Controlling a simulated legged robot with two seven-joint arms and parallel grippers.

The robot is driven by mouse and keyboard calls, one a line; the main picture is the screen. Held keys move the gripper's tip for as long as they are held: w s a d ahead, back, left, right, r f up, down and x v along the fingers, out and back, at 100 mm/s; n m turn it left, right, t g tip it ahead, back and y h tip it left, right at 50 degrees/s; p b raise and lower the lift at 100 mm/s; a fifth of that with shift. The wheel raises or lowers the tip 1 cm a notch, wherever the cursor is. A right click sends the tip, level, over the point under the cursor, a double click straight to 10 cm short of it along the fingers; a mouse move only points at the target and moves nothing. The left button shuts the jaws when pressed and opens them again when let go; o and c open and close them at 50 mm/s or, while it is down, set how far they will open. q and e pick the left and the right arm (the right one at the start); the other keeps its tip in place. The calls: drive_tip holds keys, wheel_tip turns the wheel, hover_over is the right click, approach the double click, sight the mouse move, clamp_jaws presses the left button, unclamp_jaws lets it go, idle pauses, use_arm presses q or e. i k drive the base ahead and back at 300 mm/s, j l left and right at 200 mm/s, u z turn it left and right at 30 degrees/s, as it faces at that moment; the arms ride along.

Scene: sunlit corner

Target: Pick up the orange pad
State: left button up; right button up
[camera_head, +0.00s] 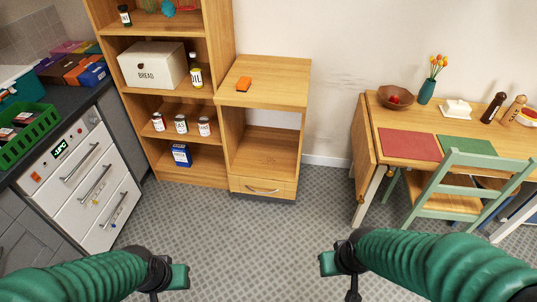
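My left gripper (178,277) is at the bottom left, above the floor, far in front of the cabinet and apart from the pad. My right gripper (328,264) is at the bottom, right of centre, also apart from the pad. Only parts of both grippers show, and their finger opening is not clear. Nothing is seen held in either.
A tall shelf (219,45) with a bread box (153,65), an oil bottle (195,70) and jars stands left of the cabinet. A table (395,112) and green chair (450,190) are at the right. White drawers (82,180) are at the left. The middle floor (240,225) is clear.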

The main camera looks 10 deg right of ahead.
sight(244, 83)
drive_tip(key=i+j+z, duration=0.1)
drive_tip(key=i+z, duration=0.4)
drive_tip(key=i, duration=1.05)
